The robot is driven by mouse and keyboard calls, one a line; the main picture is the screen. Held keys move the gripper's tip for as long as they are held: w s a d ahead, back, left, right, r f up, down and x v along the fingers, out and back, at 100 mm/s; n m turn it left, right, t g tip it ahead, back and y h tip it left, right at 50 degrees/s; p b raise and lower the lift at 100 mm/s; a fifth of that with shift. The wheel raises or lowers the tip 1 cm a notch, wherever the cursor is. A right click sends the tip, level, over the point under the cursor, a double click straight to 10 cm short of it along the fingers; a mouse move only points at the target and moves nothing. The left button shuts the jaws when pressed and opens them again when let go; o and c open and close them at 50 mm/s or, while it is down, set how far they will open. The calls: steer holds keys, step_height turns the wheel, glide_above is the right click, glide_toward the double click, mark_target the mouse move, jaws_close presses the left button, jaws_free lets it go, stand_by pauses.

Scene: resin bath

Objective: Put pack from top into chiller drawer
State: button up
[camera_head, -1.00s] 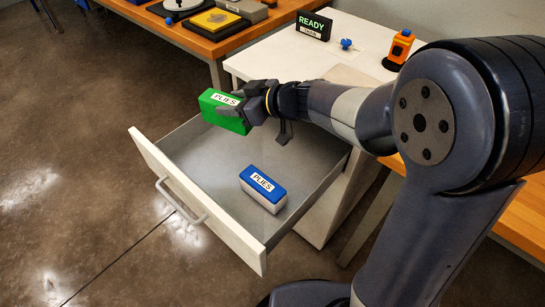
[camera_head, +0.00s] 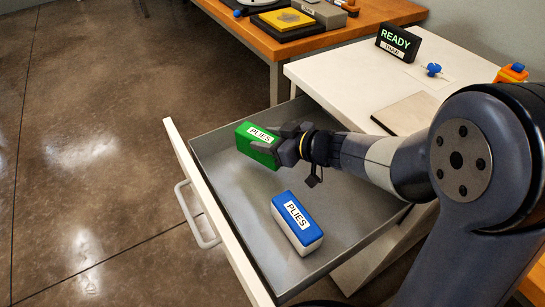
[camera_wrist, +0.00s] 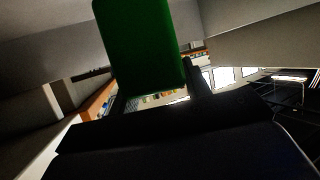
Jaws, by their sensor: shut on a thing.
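A green pack (camera_head: 256,146) with a white "PLIES" label is held by my gripper (camera_head: 283,148) over the far part of the open chiller drawer (camera_head: 222,219). Whether the pack touches the drawer floor is hard to tell. In the wrist view the green pack (camera_wrist: 140,45) fills the upper middle, with the dark fingers (camera_wrist: 155,92) at its sides. A blue-topped pack (camera_head: 297,222), also labelled "PLIES", lies on the drawer floor nearer the front of the picture.
The white cabinet top (camera_head: 345,81) bears a "READY" sign (camera_head: 398,42), a blue knob (camera_head: 433,69) and a grey-beige plate (camera_head: 405,113). An orange bench (camera_head: 365,20) stands behind. The drawer floor between the two packs is clear.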

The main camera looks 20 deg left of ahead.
steer(key=shift+f+b, duration=1.1)
steer(key=shift+f, duration=1.25)
steer(key=shift+f, duration=0.1)
steer(key=o, duration=1.2)
steer(key=shift+c, duration=0.2)
steer(key=p+v, duration=0.2)
steer(key=v, duration=0.5)
steer(key=shift+d+r+p, duration=0.2)
steer(key=shift+d+p, duration=0.05)
steer(key=shift+p, duration=0.05)
